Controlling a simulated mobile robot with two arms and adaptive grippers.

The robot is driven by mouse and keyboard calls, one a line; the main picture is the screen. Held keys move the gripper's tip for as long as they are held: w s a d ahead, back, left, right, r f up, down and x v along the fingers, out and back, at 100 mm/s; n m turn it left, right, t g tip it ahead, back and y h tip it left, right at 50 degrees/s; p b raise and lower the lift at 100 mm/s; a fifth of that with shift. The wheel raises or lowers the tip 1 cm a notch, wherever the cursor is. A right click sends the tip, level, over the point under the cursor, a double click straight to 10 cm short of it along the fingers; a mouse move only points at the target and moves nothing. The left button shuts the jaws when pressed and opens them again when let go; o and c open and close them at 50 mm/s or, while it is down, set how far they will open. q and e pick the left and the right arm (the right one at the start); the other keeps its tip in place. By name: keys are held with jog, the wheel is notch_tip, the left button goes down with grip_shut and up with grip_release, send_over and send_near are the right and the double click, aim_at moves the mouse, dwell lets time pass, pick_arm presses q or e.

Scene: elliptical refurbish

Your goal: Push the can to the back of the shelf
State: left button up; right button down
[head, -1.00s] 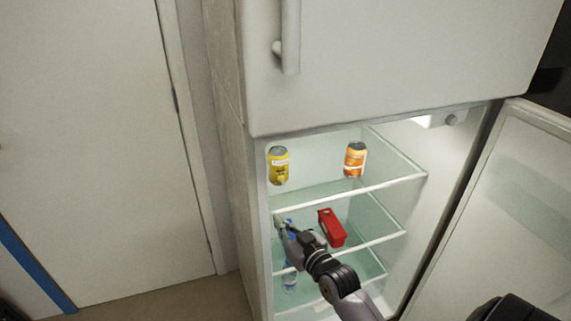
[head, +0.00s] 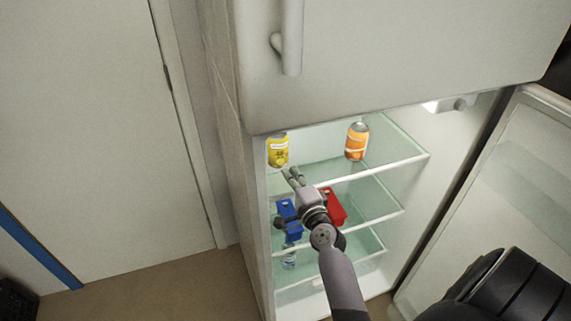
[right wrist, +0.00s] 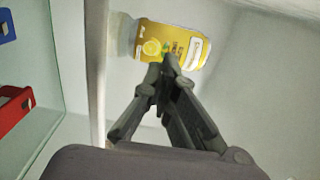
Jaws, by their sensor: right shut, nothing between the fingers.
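A yellow can (head: 278,150) stands at the left of the fridge's top glass shelf (head: 396,149). An orange can (head: 357,141) stands on the same shelf to the right. My right gripper (head: 292,175) is shut and empty at the shelf's front edge, just below the yellow can in the head view. In the right wrist view the fingertips (right wrist: 163,68) point at the yellow can (right wrist: 172,44), overlapping its lower edge in the picture. I cannot tell whether they touch it. My left gripper is not in view.
A blue box (head: 288,222) and a red box (head: 335,208) sit on the shelf below, with a bottle (head: 289,258) lower down. The open fridge door (head: 500,190) stands at the right. The top shelf is clear between the cans.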

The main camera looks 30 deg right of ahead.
aim_at(282, 158)
jog(key=x, duration=0.5)
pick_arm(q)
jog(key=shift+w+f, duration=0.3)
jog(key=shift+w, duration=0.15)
pick_arm(e)
jog(key=shift+s, duration=0.1)
